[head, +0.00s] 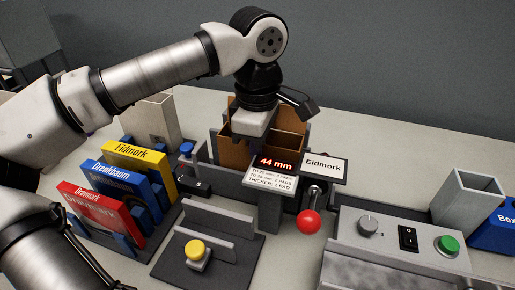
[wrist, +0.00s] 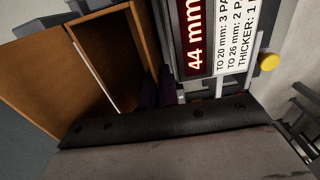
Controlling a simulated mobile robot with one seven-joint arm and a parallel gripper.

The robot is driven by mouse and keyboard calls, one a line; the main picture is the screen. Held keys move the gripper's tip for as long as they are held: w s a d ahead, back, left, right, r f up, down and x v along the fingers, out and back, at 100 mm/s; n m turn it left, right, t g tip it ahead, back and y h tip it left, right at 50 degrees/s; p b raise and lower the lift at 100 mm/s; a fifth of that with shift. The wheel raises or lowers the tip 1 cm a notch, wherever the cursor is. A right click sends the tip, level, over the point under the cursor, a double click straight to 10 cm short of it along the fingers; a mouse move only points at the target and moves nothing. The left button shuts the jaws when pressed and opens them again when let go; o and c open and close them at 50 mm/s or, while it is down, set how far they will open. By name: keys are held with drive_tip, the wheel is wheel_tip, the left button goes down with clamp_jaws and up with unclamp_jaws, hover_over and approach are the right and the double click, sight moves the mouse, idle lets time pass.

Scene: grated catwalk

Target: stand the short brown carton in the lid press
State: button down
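The brown carton (head: 287,143) stands upright and open-topped between grey walls of what looks like the lid press (head: 218,143), behind a red "44 mm" display (head: 276,162). A taller brown panel rises at its back left. In the wrist view the carton's open top (wrist: 123,40) and dark inside show at the upper left. My gripper (wrist: 160,93) points down at the carton's near side; its dark purple fingers show beside the carton's edge. In the head view the fingertips are mostly hidden, and I cannot tell whether they grip the wall.
Red (head: 90,212), blue (head: 125,188) and yellow (head: 140,157) boxes stand in a rack at left. A yellow-knobbed fixture (head: 195,250) sits in front. A red-ball lever (head: 308,222) and an "Eidmork" sign (head: 323,166) are close right. A control box (head: 400,240) and grey bin (head: 467,203) stand further right.

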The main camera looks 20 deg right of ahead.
idle(0.3)
drive_tip(key=c, duration=1.6)
unclamp_jaws()
drive_tip(key=shift+f, duration=0.1)
drive_tip(key=c, duration=0.3)
drive_tip(key=shift+o, duration=0.3)
